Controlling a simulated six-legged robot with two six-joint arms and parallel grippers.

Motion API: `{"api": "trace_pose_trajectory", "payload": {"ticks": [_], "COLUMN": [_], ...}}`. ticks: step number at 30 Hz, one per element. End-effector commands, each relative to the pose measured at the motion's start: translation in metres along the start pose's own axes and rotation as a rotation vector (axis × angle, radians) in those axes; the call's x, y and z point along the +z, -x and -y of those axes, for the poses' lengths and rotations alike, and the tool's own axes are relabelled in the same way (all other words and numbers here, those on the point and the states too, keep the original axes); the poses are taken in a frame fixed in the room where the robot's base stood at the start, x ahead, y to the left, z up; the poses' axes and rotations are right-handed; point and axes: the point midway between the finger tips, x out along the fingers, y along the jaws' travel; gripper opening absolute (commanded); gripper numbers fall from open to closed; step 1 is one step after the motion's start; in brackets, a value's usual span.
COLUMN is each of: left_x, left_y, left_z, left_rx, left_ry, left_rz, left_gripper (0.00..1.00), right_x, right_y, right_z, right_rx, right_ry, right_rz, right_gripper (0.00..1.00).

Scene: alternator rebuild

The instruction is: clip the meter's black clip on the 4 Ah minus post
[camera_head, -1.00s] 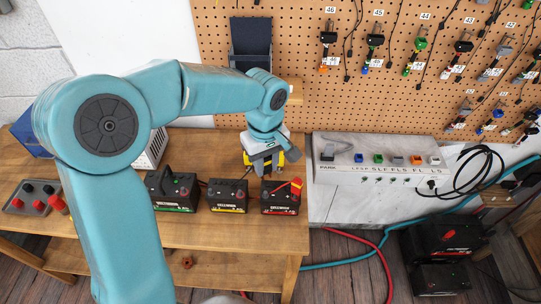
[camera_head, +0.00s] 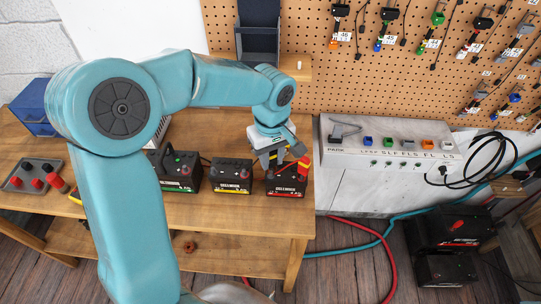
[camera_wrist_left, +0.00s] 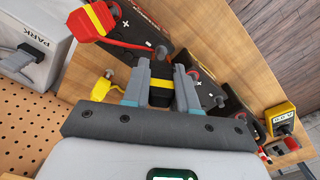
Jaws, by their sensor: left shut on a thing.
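My left gripper (camera_head: 274,160) is shut on the meter's black clip, over the left part of the right-hand battery (camera_head: 287,181). In the left wrist view the black clip (camera_wrist_left: 161,84), with a yellow band, sits between the fingers (camera_wrist_left: 160,92). The yellow meter (camera_wrist_left: 282,119) is at the right there. My right gripper is not in view.
A yellow-label battery (camera_head: 231,175) and a green-label battery (camera_head: 178,171) stand left of it on the wooden bench (camera_head: 235,221). The grey PARK box (camera_head: 385,165) is close on the right. A tray (camera_head: 30,176) with red and black caps is far left. The bench front is clear.

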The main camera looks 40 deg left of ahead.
Motion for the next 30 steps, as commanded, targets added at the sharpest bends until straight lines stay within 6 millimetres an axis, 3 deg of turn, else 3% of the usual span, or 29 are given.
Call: {"api": "trace_pose_trajectory", "payload": {"ticks": [7, 16, 18, 19, 20, 30], "left_x": [0.000, 0.000, 0.000, 0.000, 0.000, 0.000], "left_y": [-0.015, -0.016, -0.016, -0.016, -0.016, -0.011], "left_z": [0.000, 0.000, 0.000, 0.000, 0.000, 0.000], "left_rx": [0.000, 0.000, 0.000, 0.000, 0.000, 0.001], "left_ry": [0.000, 0.000, 0.000, 0.000, 0.000, 0.000], "left_rz": [0.000, 0.000, 0.000, 0.000, 0.000, 0.000], "left_gripper": [0.13, 0.13, 0.44, 0.53, 0.57, 0.57], "right_x": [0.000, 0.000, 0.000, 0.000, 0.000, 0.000], "right_y": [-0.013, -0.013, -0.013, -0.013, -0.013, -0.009], "right_z": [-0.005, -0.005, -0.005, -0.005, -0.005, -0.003], "right_rx": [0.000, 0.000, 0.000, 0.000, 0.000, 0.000], "right_ry": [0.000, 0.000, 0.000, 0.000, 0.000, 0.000], "right_rz": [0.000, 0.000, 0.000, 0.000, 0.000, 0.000], "right_gripper": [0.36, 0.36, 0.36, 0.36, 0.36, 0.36]}}
